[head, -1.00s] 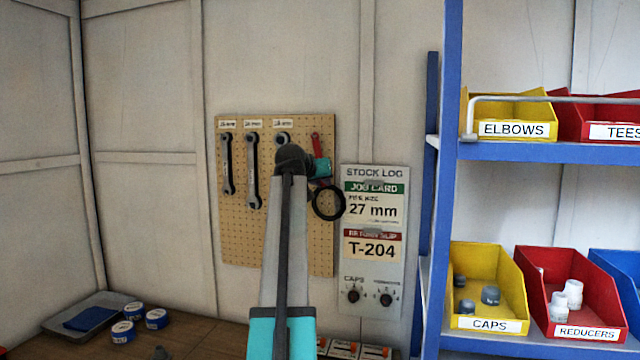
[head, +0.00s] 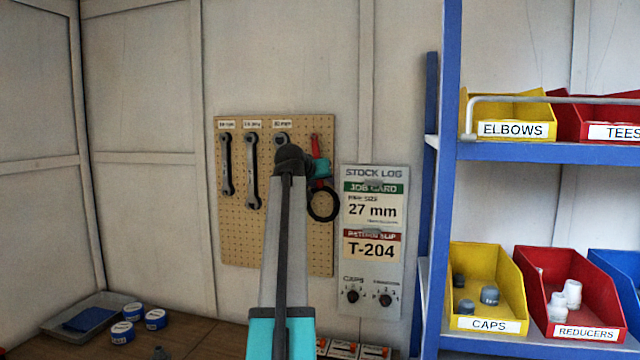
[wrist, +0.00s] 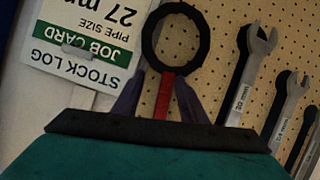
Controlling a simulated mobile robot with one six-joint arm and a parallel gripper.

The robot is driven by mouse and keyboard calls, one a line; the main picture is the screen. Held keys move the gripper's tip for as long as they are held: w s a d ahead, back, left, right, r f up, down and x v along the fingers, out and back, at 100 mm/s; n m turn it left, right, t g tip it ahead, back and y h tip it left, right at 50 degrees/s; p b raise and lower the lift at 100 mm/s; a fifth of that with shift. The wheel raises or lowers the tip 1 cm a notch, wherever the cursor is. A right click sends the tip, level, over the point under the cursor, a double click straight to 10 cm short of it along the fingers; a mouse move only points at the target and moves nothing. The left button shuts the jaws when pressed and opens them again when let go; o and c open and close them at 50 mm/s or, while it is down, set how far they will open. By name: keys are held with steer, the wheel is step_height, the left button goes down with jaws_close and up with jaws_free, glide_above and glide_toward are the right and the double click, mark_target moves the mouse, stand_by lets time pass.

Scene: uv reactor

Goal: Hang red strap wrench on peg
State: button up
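The red strap wrench (head: 315,145) is upright at the upper right of the pegboard (head: 240,225), its red handle up and its black ring (head: 323,204) down. My gripper (head: 320,169) is at the handle, below its top. In the wrist view, which is upside down, the red handle (wrist: 165,95) stands between my two fingers (wrist: 161,78), with the black ring (wrist: 176,46) beyond them. A strip of board shows between the left finger and the handle, so the fingers look open around it. The peg and the handle's top contact are hidden.
Several grey wrenches (head: 251,172) hang left of the strap wrench. The stock log panel (head: 372,290) is close on the right, then the blue shelf frame (head: 450,200) with bins. Blue-lidded tins (head: 156,319) and a grey tray (head: 60,325) are on the bench.

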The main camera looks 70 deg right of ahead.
steer(key=shift+a, duration=0.1)
steer(key=b+v, duration=0.4)
steer(key=v, duration=0.9)
steer(key=shift+a+r, duration=0.15)
steer(key=shift+a, duration=0.1)
stand_by(0.4)
